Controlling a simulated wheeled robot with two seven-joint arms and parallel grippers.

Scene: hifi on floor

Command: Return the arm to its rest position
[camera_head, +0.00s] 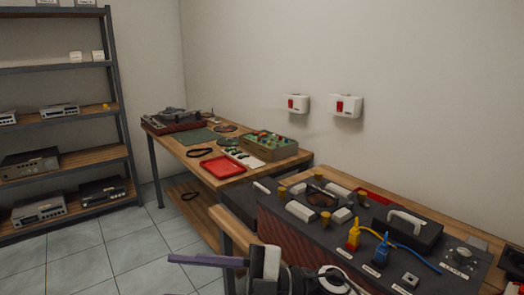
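One of my grippers (262,262) shows at the bottom centre, low in front of the near bench. Its arm links run off to the right along the bottom edge, so I take it as my right one. Pale upright pads show on it. A long purple-grey bar (205,260) reaches left from it; I cannot tell whether it is held or part of the gripper. The fingertips are not clear. My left gripper is not in view.
Close behind the gripper is a dark hi-fi unit (300,236) with knobs, a yellow plug (353,236) and a blue plug (381,248). A wooden bench (180,150) with a red tray (222,167) stands farther back. A shelf rack (60,148) is at left. Tiled floor (80,262) is clear at lower left.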

